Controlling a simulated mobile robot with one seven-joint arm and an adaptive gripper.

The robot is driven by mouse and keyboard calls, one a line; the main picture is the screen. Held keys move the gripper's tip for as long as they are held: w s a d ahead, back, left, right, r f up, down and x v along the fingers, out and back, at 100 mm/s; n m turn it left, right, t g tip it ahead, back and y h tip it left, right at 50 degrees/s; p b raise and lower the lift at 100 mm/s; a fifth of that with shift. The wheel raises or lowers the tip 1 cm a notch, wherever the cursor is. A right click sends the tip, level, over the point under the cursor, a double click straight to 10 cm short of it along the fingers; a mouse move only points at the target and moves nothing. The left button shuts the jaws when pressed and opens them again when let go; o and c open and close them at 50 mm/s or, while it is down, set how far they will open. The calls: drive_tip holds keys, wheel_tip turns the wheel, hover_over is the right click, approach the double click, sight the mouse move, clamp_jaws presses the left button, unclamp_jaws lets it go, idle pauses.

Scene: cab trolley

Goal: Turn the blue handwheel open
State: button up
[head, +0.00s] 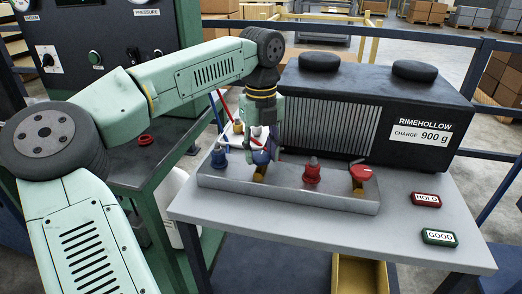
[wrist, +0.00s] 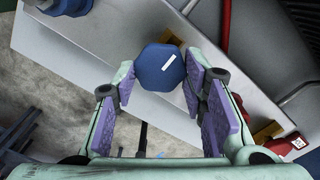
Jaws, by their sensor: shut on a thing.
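The blue handwheel (wrist: 160,67) shows in the wrist view as a faceted blue knob with a short white mark on top. It sits between the purple-padded fingers of my gripper (wrist: 163,82), which is shut on it. In the head view my gripper (head: 264,143) points down over the grey manifold (head: 222,183), and the handwheel (head: 261,158) shows partly behind the fingers. A brass-coloured part (head: 260,172) is under it. Much of the handwheel's side is hidden by the fingers.
Another blue knob (head: 219,158) stands at the left end of the manifold. The black RIMEHOLLOW unit (head: 385,120) is close behind. HOLD (head: 426,200) and GOOD (head: 439,237) plates lie at the right.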

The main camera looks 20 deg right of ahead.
sight(261, 155)
drive_tip(key=o, duration=1.2)
drive_tip(key=shift+c, duration=0.2)
wheel_tip(261, 155, up, 12)
